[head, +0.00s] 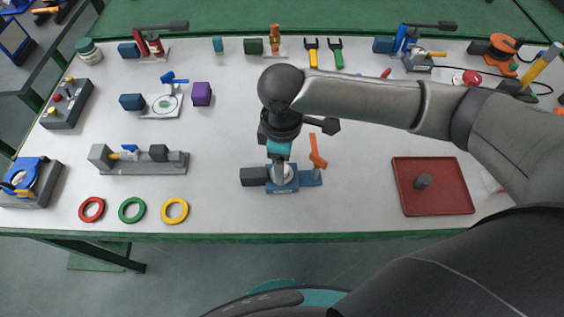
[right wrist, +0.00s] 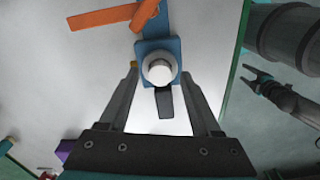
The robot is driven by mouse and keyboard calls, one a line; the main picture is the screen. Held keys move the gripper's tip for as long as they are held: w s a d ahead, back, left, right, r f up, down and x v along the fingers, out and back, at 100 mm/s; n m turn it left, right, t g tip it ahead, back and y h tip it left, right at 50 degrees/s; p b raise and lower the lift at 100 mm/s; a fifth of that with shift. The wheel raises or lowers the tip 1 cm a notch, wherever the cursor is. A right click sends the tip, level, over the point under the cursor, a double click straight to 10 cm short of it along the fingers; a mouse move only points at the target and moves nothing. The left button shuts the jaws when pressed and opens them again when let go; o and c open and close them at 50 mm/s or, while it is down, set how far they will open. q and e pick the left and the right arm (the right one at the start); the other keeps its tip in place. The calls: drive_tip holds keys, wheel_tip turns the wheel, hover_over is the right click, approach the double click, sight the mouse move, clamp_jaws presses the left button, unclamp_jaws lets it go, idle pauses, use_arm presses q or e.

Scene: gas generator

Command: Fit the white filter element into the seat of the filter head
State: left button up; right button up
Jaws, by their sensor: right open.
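The white filter element (right wrist: 160,69) shows as a round white top in the middle of the blue filter head (right wrist: 146,51) in the right wrist view. In the head view the element (head: 290,174) stands on the filter head (head: 283,188), partly hidden by my gripper. I cannot tell how deep it sits. My right gripper (head: 281,173) points down over it. Its fingers (right wrist: 161,80) are open, one on each side of the element, with visible gaps. A dark claw (right wrist: 258,78), apparently my left gripper, shows at the right edge of the wrist view; the head view does not show it.
An orange lever (head: 317,152) stands right of the filter head, and a dark block (head: 253,177) adjoins its left. A red tray (head: 433,187) with a grey peg lies to the right. Coloured rings (head: 132,210) and a grey fixture (head: 140,163) lie left, with clear table between.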

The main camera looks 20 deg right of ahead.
wheel_tip(320, 180, up, 11)
drive_tip(key=p, duration=0.3)
idle(0.5)
